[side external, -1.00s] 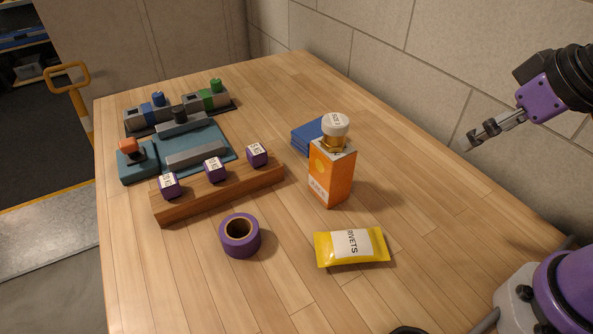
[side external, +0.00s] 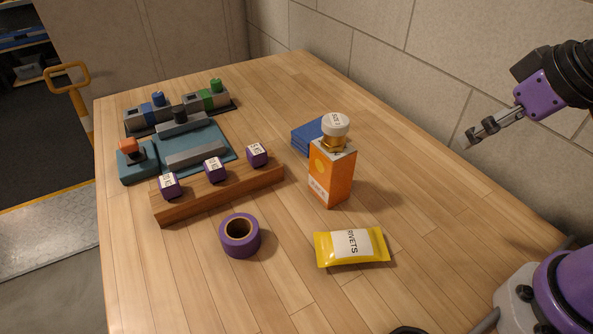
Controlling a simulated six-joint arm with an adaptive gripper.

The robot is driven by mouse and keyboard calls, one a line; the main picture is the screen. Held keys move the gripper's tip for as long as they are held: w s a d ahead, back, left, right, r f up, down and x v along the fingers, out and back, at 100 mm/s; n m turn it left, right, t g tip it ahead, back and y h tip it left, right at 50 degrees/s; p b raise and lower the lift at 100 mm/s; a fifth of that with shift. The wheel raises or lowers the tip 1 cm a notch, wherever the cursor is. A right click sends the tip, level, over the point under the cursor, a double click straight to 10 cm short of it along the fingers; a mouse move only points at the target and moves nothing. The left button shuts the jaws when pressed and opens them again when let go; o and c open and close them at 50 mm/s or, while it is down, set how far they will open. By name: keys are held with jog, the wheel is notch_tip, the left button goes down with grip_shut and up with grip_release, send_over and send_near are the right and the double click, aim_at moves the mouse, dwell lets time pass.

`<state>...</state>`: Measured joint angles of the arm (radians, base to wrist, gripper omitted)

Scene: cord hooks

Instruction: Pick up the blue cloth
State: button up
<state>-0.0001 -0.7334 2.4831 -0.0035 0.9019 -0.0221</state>
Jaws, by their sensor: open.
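The blue cloth (side external: 306,136) lies folded flat on the wooden table, behind an orange carton. The carton and the bottle on it hide part of the cloth's right side. My gripper (side external: 468,141) is at the right of the view, raised above the table and well to the right of the cloth. It is open with nothing between its fingers.
The orange carton (side external: 332,178) carries a white-capped bottle (side external: 335,130) close to the cloth. A yellow rivets packet (side external: 352,247), purple tape roll (side external: 239,236), wooden rail (side external: 220,194) with purple blocks and a teal fixture (side external: 190,150) stand around. A block wall (side external: 450,80) borders the table.

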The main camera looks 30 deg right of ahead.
jog(key=w+a+r+n+g, duration=0.1)
jog(key=w+a+r+n, duration=0.15)
jog(key=w+n, duration=0.75)
jog(key=n+g+y, duration=0.2)
jog(key=n, duration=1.2)
send_near(319, 129)
jog(key=x, duration=0.4)
jog(key=shift+f, duration=0.35)
jog(key=x, duration=0.5)
jog(key=shift+w+a+f, duration=0.1)
jog(key=shift+w+f, duration=0.1)
jog(key=shift+f, duration=0.1)
jog(key=c, duration=0.8)
